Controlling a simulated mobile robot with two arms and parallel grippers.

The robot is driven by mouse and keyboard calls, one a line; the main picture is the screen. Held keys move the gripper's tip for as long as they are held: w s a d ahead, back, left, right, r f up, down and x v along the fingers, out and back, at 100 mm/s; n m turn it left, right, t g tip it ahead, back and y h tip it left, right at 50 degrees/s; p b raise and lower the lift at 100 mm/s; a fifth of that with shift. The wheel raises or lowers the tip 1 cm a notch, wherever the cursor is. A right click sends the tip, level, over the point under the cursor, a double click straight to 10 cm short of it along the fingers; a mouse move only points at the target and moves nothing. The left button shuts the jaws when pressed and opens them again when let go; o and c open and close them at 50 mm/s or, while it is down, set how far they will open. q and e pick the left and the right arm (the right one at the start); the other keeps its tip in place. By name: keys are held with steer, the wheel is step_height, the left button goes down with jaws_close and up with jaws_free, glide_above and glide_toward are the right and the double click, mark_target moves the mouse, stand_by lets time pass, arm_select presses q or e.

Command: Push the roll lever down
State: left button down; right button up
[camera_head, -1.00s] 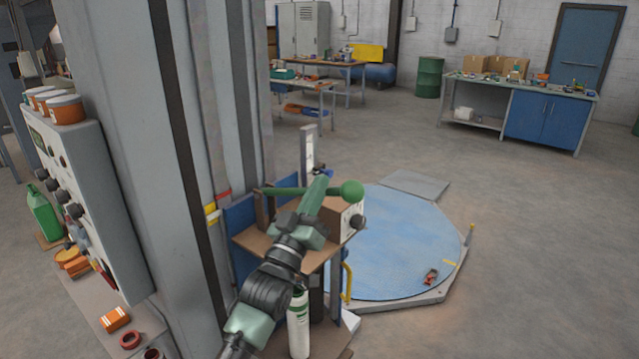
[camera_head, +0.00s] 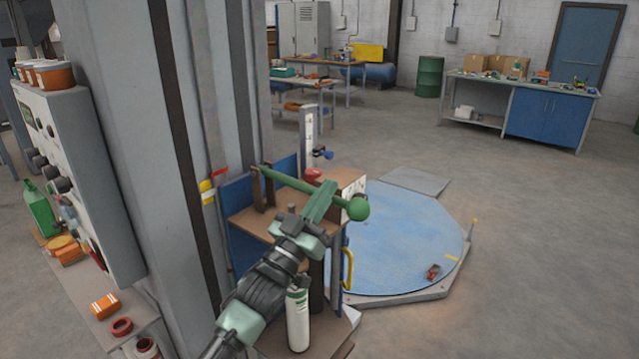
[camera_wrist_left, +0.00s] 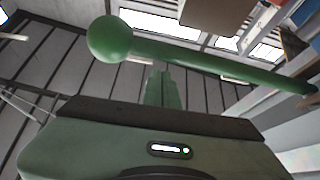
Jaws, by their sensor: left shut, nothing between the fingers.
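The roll lever is a green bar with a round green ball knob (camera_head: 357,208). In the head view it slopes down from its dark bracket at the left to the knob at the right. My left gripper (camera_head: 326,188) is shut and empty, its tips at the bar a little left of the knob and hiding part of it. In the left wrist view the lever (camera_wrist_left: 205,58) crosses just beyond the tips of the left gripper (camera_wrist_left: 163,78); I cannot tell for sure whether they touch. My right gripper is not in view.
The lever's brown stand (camera_head: 262,222) has a blue side panel and a yellow handle (camera_head: 348,268). A red button (camera_head: 313,174) sits behind the lever. A grey column (camera_head: 150,150) and control box (camera_head: 85,180) stand at the left. A round blue platform (camera_head: 410,240) lies right.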

arm_select(q)
step_height(320, 180, down, 4)
steer(key=m+h+b, duration=0.1)
steer(key=m, duration=0.1)
steer(key=m+g+h+b, duration=0.1)
steer(key=m+b, duration=0.1)
steer(key=shift+f+g, duration=0.15)
steer(key=shift+g, duration=0.15)
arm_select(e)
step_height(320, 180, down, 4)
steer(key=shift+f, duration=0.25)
